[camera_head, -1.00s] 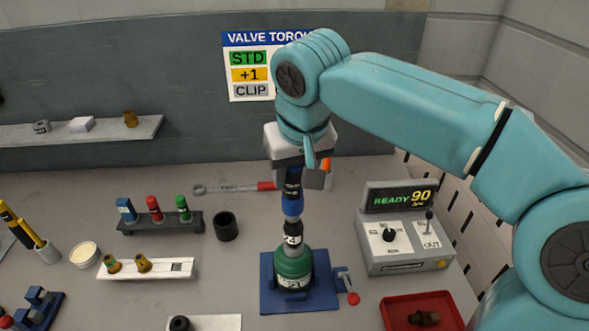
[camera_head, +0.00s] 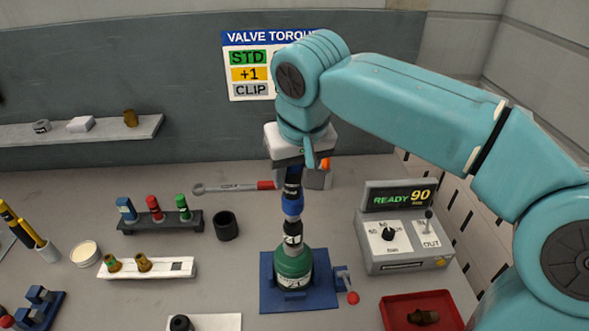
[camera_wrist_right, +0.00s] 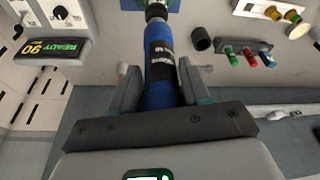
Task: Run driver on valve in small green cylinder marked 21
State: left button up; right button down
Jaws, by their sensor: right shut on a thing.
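The small green cylinder (camera_head: 293,266) stands upright in a blue fixture (camera_head: 268,298) on the bench. Its label is too small to read surely. My right gripper (camera_head: 293,172) is above it, shut on a blue and black driver (camera_head: 292,205) held upright. In the right wrist view the driver (camera_wrist_right: 160,70) sits between the two fingers of my right gripper (camera_wrist_right: 160,85). A black socket piece (camera_head: 293,232) marked 4 is at the driver's lower end, over the cylinder's top; the valve itself is hidden. My left gripper is not in view.
A controller (camera_head: 405,235) reading READY 90 stands at the right. A red tray (camera_head: 395,300) holds a brown part. A red-handled clamp (camera_head: 350,288) is beside the fixture. A rack (camera_head: 160,224) with several coloured pieces, a black cup (camera_head: 226,226) and a wrench (camera_head: 232,187) lie left.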

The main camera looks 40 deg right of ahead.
jog(key=shift+f+b, duration=0.5)
jog(key=shift+f, duration=0.1)
jog(key=shift+r, duration=0.2)
jog(key=shift+f, duration=0.4)
dwell(0.8)
dwell(0.4)
jog(key=shift+p, duration=0.35)
jog(key=shift+f, duration=0.15)
jog(key=shift+s, duration=0.1)
dwell(0.3)
